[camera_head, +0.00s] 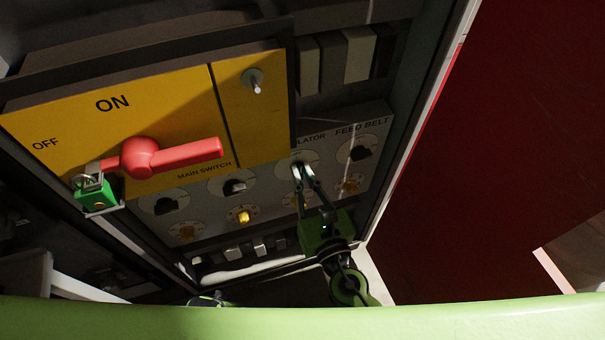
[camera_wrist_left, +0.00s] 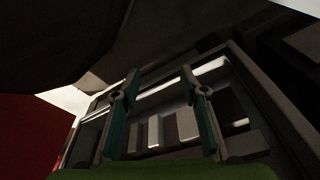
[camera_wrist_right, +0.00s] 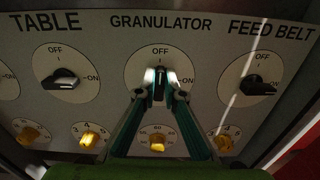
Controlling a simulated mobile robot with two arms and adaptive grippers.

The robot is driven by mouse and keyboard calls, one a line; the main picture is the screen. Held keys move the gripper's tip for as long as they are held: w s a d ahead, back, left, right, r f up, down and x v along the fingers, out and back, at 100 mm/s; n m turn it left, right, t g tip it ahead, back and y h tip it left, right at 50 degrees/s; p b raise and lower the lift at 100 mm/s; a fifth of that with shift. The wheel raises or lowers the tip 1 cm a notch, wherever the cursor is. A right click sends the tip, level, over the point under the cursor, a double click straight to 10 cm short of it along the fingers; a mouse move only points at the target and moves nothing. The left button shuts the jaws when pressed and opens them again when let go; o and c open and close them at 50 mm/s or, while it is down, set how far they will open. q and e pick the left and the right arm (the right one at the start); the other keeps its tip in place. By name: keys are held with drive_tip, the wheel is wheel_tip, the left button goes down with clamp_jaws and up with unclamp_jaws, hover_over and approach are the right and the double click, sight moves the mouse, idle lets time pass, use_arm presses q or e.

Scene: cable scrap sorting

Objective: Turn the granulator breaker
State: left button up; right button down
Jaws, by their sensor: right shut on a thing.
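The granulator breaker is a black rotary knob (camera_wrist_right: 160,91) on a pale round dial under the label GRANULATOR, with OFF above it and ON to its right. Its handle stands upright, in line with OFF. My right gripper (camera_wrist_right: 160,77) is shut on it, one fingertip on each side, and the fingertips hide part of it. In the head view my right gripper (camera_head: 300,172) reaches up to the same dial and covers the knob. My left gripper (camera_wrist_left: 158,82) is open and empty in the left wrist view, in front of dark panel parts.
The table knob (camera_wrist_right: 60,80) and feed belt knob (camera_wrist_right: 260,86) flank it, handles turned sideways toward ON. Yellow knobs (camera_wrist_right: 157,140) sit below. A red main switch handle (camera_head: 180,156) with a green padlock (camera_head: 95,193) is at left. A red surface (camera_head: 500,150) stands at right.

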drive_tip(key=shift+m, duration=0.6)
use_arm(q)
drive_tip(key=w+r+t+b, duration=0.1)
drive_tip(key=w+r+b, duration=0.2)
drive_tip(key=r, duration=1.2)
drive_tip(key=shift+b, duration=0.7)
use_arm(e)
drive_tip(key=shift+w+d+f+m, duration=0.1)
drive_tip(key=shift+d+f+m, duration=0.15)
drive_tip(key=shift+m, duration=2.45)
drive_tip(key=shift+w+d+f+m, duration=0.1)
drive_tip(key=shift+d+f+m, duration=0.15)
drive_tip(key=shift+m, duration=2.45)
drive_tip(key=shift+w+d+f+m, duration=0.1)
drive_tip(key=shift+d+f+m, duration=0.15)
drive_tip(key=shift+m, duration=2.45)
use_arm(q)
drive_tip(key=shift+d+r, duration=0.1)
use_arm(e)
drive_tip(key=c, duration=2.1)
unclamp_jaws()
drive_tip(key=shift+c, duration=0.2)
use_arm(q)
drive_tip(key=shift+w, duration=0.1)
use_arm(e)
drive_tip(key=shift+s, duration=0.1)
drive_tip(key=v, duration=1.2)
